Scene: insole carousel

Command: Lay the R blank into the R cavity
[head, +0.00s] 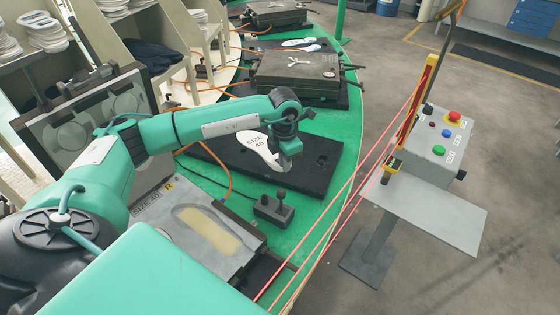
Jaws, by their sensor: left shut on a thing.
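The R blank (258,149) is a white insole shape marked "SIZE 40". My left gripper (289,160) is shut on its right end, with the blank above the black mat; how high is hard to tell. The near mould plate (168,224) is grey, marked "SIZE 40" with a yellow "R" tag. Its R cavity (207,229) is a long, insole-shaped recess with a tan floor and no blank in it. The gripper and blank are above and right of this cavity in the picture. My right gripper is out of view.
A small black lever box (274,207) stands on the green table between mat and plate. An upright mould lid (88,122) stands at left. Red cords run along the table's right edge, beside a button panel (441,130). More moulds (298,74) sit farther back.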

